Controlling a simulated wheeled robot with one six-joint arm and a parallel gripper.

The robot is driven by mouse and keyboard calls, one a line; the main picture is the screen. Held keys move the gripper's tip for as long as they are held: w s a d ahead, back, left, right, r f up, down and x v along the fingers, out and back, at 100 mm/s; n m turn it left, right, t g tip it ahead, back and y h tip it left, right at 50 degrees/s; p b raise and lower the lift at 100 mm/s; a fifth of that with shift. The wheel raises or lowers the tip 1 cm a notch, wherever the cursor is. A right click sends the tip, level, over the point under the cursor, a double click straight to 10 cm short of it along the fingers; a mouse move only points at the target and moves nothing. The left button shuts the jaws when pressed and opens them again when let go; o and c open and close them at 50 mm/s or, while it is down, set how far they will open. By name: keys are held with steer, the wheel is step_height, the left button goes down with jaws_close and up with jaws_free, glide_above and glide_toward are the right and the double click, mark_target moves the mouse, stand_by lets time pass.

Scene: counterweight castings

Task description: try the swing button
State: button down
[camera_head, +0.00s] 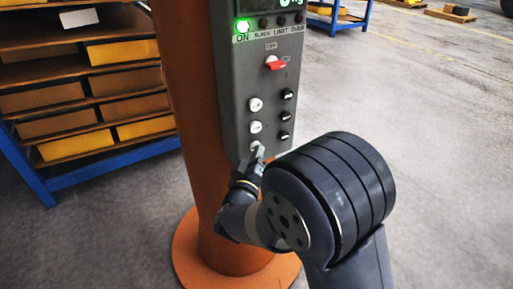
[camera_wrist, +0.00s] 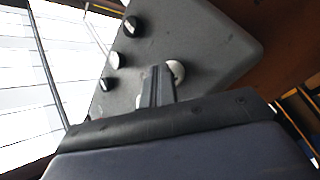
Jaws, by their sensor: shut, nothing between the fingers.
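The grey control panel (camera_head: 233,85) is fixed to an orange column. It has white buttons on the left, the upper (camera_head: 255,104), middle (camera_head: 255,127) and lowest (camera_head: 256,146), and black buttons (camera_head: 286,115) on the right. Their labels are too small to read, so I cannot tell which is the swing button. My gripper (camera_head: 257,155) is shut and empty, its fingertips at the lowest white button. In the wrist view the fingertips (camera_wrist: 158,72) overlap the left edge of a white button (camera_wrist: 177,69). I cannot tell whether they touch it.
A green ON lamp (camera_head: 242,26) is lit near the panel's top; the other lamps beside it are dark. The orange column (camera_head: 190,90) stands on a round base. A blue-framed shelf (camera_head: 45,185) is at left. Open floor (camera_head: 430,130) lies right.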

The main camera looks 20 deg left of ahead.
steer(key=shift+s+d, duration=0.1)
stand_by(0.8)
steer(key=shift+s+d, duration=0.45)
steer(key=shift+d, duration=0.05)
steer(key=shift+s+d, duration=1.65)
steer(key=shift+d, duration=0.3)
